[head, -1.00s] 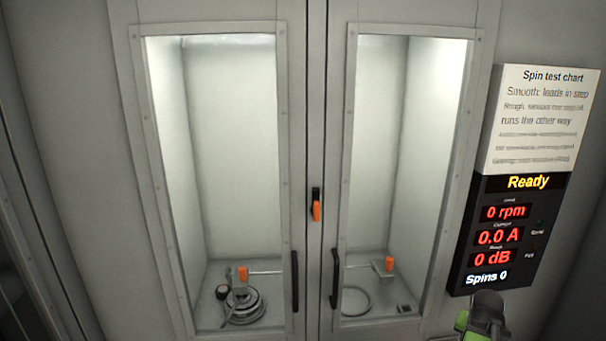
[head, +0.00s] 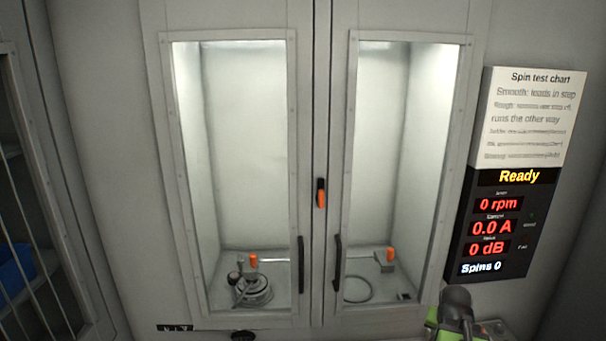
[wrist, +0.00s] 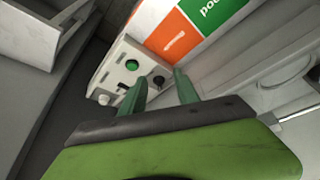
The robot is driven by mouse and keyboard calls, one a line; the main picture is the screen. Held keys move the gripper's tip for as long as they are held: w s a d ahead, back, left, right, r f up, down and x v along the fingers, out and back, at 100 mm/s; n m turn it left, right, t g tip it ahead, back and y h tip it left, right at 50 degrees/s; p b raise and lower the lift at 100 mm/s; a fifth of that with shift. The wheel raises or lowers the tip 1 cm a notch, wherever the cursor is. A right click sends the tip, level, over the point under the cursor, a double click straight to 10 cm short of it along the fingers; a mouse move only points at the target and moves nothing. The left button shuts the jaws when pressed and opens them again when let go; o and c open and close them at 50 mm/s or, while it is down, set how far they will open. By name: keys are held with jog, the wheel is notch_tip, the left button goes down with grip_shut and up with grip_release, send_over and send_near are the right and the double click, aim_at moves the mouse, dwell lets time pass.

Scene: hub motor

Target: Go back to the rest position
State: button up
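My gripper (wrist: 158,85) shows in the wrist view with two green fingers apart and nothing between them. Beyond the fingertips is a white control box (wrist: 126,70) with a green button and a dark knob. In the head view, part of my grey and green arm (head: 456,308) shows at the bottom right, and the fingers cannot be made out there. The cabinet (head: 321,60) stands in front with both glass doors shut. A round motor (head: 254,290) sits inside on the left, and a ring (head: 357,289) lies inside on the right.
A display (head: 492,230) right of the cabinet reads Ready, 0 rpm, 0.0 A, 0 dB and Spins 0, under a spin test chart (head: 530,115). At the left edge, a blue bin (head: 14,265) sits behind bars. An orange and green sign (wrist: 190,25) shows in the wrist view.

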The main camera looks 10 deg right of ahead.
jog(key=w+a+n+y, duration=0.1)
jog(key=w+a+n, duration=0.15)
jog(key=a, duration=0.65)
jog(key=w+a+n+y, duration=0.1)
jog(key=w+a, duration=0.2)
jog(key=a, duration=0.7)
jog(key=s+a+f+n+g, duration=0.1)
jog(key=s+a+n, duration=0.1)
jog(key=a, duration=0.4)
jog(key=s+a+f+n+g, duration=0.1)
jog(key=s+a+n+g, duration=0.1)
jog(key=a, duration=0.5)
jog(key=shift+s+a+g+y, duration=0.3)
jog(key=shift+s+y, duration=0.1)
jog(key=shift+s, duration=0.45)
